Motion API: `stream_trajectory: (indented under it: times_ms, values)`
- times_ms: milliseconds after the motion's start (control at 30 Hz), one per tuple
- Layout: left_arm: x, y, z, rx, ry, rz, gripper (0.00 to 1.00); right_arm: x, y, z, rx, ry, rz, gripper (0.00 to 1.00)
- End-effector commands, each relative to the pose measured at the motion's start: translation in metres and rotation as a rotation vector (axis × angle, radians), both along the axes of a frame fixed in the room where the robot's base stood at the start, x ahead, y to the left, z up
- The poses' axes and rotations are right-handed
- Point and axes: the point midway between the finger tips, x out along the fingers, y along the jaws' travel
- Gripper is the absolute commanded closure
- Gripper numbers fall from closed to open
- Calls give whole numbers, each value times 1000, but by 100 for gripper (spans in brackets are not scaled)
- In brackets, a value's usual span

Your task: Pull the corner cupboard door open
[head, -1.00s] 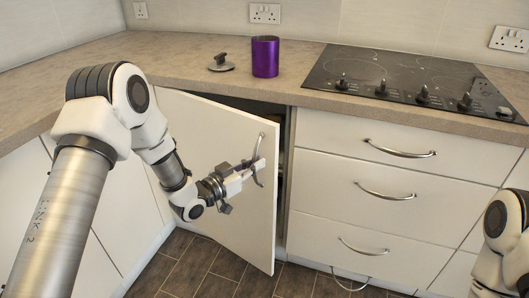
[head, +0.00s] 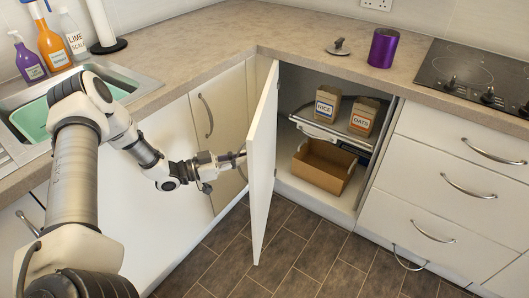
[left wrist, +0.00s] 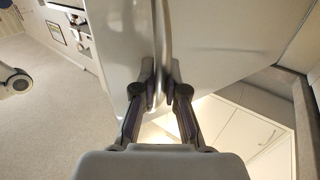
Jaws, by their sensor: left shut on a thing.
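The corner cupboard door (head: 263,165) stands wide open, seen almost edge-on in the head view. My left gripper (head: 241,156) is at the door's outer face, on its left side, shut on the door handle. The handle is mostly hidden there. In the left wrist view the fingers of my left gripper (left wrist: 160,90) close around the handle (left wrist: 161,50) in front of the pale door panel (left wrist: 215,35). My right gripper is not in view.
Inside the cupboard, a rice box (head: 327,104) and an oats box (head: 363,117) stand on a wire shelf, above a brown open box (head: 322,167). Drawers (head: 445,180) are at the right. A sink (head: 95,85) with bottles is at the left. The tiled floor (head: 300,245) is clear.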

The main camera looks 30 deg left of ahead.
Motion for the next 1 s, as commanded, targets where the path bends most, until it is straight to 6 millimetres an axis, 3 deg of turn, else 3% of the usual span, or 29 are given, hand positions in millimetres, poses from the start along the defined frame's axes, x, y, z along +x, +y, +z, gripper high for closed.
stream_trajectory:
  times_ms: [100,300,767,800,833,1000]
  values:
    - [-8,23,2,-1,4,-1,100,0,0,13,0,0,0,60]
    - [-14,44,-1,-1,4,-3,100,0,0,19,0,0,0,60]
    - [-15,49,-2,-2,4,-4,100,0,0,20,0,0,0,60]
    - [-15,49,-2,-1,3,-4,75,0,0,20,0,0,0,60]
    - [-15,49,-2,-2,3,-4,65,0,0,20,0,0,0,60]
    - [-14,50,-1,-1,2,-3,63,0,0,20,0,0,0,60]
